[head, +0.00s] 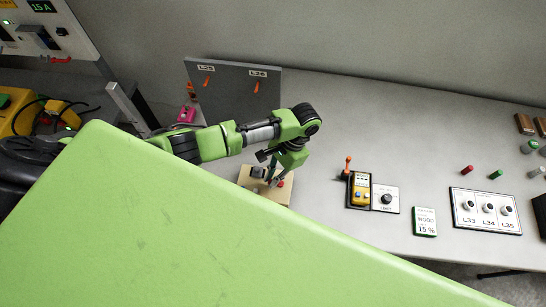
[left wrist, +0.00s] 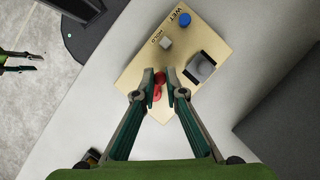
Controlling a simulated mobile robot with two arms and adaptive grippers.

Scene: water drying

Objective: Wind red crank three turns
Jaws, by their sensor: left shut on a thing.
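The red crank (left wrist: 158,90) sits on a tan board (left wrist: 132,82) on the table; in the head view its red part (head: 281,184) shows beside my fingers. My left gripper (left wrist: 160,76) comes down over the board with its fingertips closed around the crank. The crank's full shape is hidden by the fingers. My right gripper (left wrist: 20,61) shows at the left edge of the left wrist view, its fingers apart and empty, above the floor.
A grey panel with orange levers (head: 230,93) stands behind. A yellow device (head: 361,190) and a dial plate (head: 386,199) lie right; table between is clear.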

